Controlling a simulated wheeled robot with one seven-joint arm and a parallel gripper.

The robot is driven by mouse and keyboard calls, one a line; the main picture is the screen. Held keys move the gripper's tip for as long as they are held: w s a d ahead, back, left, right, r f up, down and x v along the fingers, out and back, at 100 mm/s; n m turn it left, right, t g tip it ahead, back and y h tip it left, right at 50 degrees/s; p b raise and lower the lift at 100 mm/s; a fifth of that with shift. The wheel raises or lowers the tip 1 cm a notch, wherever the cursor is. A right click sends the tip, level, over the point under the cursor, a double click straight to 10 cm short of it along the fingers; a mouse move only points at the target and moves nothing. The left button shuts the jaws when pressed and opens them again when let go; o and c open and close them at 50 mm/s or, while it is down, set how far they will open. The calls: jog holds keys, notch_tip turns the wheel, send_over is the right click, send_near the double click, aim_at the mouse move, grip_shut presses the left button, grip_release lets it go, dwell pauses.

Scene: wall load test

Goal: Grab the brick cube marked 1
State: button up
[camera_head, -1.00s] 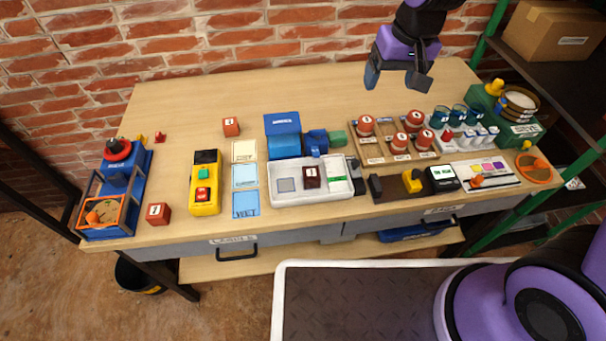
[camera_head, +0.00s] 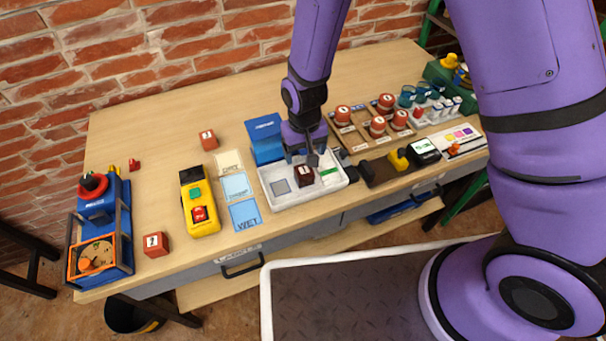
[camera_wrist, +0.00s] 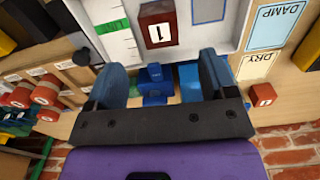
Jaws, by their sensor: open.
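The dark red-brown brick cube marked 1 (camera_head: 304,176) sits in the white tray (camera_head: 335,187) of the blue-backed device, between a grey square and a green-marked scale strip. In the wrist view the cube (camera_wrist: 158,27) shows its white label with the 1 at the top centre. My gripper (camera_head: 303,156) is just behind and above the cube in the head view. In the wrist view its two blue-grey fingers (camera_wrist: 163,75) are spread wide with nothing held between them. The cube lies beyond the fingertips, roughly centred between them. I see no contact.
Two redder cubes stand apart, one at the front left (camera_head: 155,244) and one farther back (camera_head: 208,139). Cards marked DAMP, DRY and WET (camera_head: 245,215) lie left of the tray. A wooden rack with red-topped weights (camera_head: 377,127) stands right of it. The brick wall is behind.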

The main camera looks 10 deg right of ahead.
aim_at(304, 170)
jog(key=shift+s+f, duration=0.1)
jog(key=shift+f, duration=4.05)
jog(key=c, duration=1.1)
jog(key=shift+r, duration=0.1)
